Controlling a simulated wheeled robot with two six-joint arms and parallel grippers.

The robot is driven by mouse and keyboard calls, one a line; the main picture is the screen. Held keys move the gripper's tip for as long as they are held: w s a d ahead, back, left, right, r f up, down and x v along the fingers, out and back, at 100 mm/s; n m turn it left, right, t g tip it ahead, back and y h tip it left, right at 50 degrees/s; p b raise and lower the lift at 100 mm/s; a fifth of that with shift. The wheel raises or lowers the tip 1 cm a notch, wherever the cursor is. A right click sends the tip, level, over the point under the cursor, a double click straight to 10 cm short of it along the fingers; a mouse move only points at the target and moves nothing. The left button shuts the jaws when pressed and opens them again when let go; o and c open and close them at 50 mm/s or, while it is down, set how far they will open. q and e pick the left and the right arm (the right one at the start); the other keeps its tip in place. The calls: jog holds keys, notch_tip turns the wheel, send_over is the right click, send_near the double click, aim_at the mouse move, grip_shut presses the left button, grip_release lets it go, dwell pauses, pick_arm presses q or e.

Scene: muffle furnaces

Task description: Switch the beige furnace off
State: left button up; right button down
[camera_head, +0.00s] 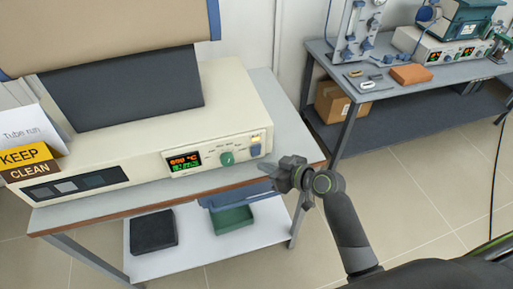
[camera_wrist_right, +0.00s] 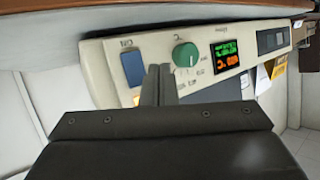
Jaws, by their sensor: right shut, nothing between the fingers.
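The beige furnace (camera_head: 236,99) stands on a grey table. Its front panel has a lit display (camera_head: 184,161) with orange and green digits, a green knob (camera_head: 227,158) and a blue switch (camera_head: 255,150) with a lit yellowish lamp (camera_head: 255,138) above it. My right gripper (camera_head: 266,166) is shut and empty, just in front of the panel near the blue switch. In the right wrist view the shut fingers (camera_wrist_right: 158,72) point at the panel between the blue switch (camera_wrist_right: 132,68) and the green knob (camera_wrist_right: 186,55). I cannot tell whether they touch it. My left gripper is not in view.
A yellow KEEP CLEAN sign (camera_head: 20,158) stands at the furnace's left end. A lower shelf holds a black box (camera_head: 153,231) and a green tray (camera_head: 233,220). A second bench (camera_head: 421,77) with instruments stands at the back right. Tiled floor (camera_head: 410,190) lies open between.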

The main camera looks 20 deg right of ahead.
aim_at(252, 151)
jog(key=shift+w+r+b, duration=0.2)
jog(key=shift+w+b, duration=0.1)
jog(key=shift+w, duration=1.25)
dwell(0.7)
jog(key=shift+w, duration=0.4)
jog(key=shift+w+r, duration=0.1)
jog(key=shift+w, duration=0.25)
dwell(0.8)
jog(key=shift+s, duration=0.1)
jog(key=shift+s, duration=0.75)
